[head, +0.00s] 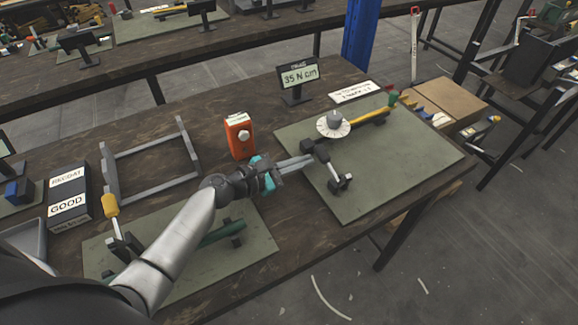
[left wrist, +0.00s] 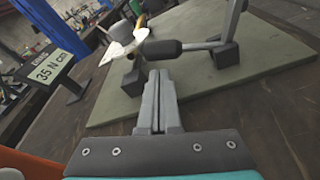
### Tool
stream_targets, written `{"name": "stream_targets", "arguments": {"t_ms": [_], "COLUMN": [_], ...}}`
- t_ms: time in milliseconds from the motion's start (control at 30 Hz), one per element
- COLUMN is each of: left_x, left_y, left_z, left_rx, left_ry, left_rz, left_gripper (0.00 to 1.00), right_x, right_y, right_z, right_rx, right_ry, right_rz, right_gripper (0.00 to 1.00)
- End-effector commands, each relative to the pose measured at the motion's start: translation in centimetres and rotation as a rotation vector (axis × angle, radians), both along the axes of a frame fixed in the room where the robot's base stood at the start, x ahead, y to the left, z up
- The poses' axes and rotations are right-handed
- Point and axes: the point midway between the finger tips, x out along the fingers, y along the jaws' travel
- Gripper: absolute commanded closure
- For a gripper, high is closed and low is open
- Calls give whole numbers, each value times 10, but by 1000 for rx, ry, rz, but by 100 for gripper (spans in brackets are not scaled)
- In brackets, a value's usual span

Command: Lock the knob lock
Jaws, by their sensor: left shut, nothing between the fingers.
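My left gripper (head: 306,160) reaches from the left to the near-left edge of the right-hand green mat. Its fingers are shut and empty; they also show in the left wrist view (left wrist: 157,80). Just beyond the tips is a dark cylindrical grip (left wrist: 160,49) on a grey bar fixture with dark block feet (head: 340,184). I cannot tell whether the tips touch it. A white dial disc with a grey knob (head: 334,123) stands behind the tips; the disc also shows in the left wrist view (left wrist: 124,46). Which part is the knob lock is not clear. My right gripper is out of view.
An orange box with a white knob (head: 239,135) stands left of my gripper. A display reading 35 N cm (head: 297,79) stands behind. A yellow-handled tool (head: 370,115) lies beyond the dial. The right mat's front part (head: 400,180) is clear.

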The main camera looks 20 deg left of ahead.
Motion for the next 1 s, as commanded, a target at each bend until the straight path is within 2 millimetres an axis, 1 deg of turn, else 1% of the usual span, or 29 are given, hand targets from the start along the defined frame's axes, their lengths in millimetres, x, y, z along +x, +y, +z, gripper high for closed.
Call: {"name": "stream_targets", "arguments": {"t_ms": [33,200,567,1000], "left_x": [3,8,8,7], "left_y": [-2,-5,-5,-6], "left_z": [-1,-2,-1,5], "left_rx": [-1,2,4,62], "left_ry": [-1,0,-3,-47], "left_rz": [0,-1,-1,1], "left_gripper": [100,100,100,100], "right_x": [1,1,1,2], "right_y": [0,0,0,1], "right_z": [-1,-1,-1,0], "right_rx": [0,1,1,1], "right_ry": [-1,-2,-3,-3], "right_rz": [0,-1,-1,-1], "right_gripper": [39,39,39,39]}}
